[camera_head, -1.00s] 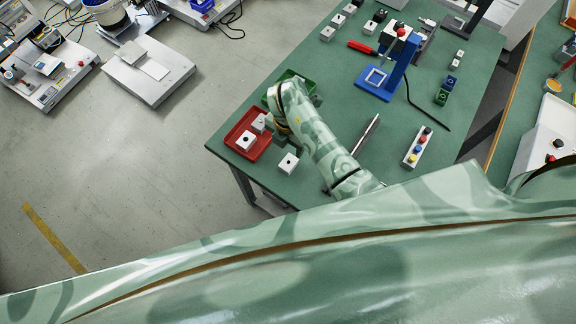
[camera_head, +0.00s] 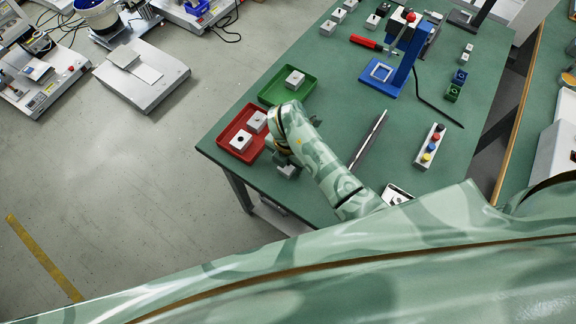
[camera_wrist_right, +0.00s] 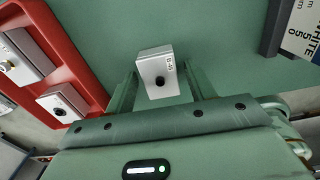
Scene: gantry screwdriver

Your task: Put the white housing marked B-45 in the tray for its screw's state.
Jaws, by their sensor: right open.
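The white housing (camera_wrist_right: 158,72) marked B-45 sits on the green table beside the red tray. The right wrist view shows its label and a dark round spot on its face; I cannot tell the screw's state from it. My right gripper (camera_wrist_right: 160,88) is open, with a finger on either side of the housing. In the head view the right gripper (camera_head: 284,160) hides part of the housing (camera_head: 289,172). The red tray (camera_head: 226,133) holds two white housings. The green tray (camera_head: 302,92) behind it holds one. My left gripper is not in view.
A blue stand (camera_head: 398,72) with a red-topped tool stands farther back. A red-handled screwdriver (camera_head: 363,41) and several housings lie beyond. A button box (camera_head: 430,146) is at the right. A sign (camera_wrist_right: 298,28) shows at the right wrist view's edge.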

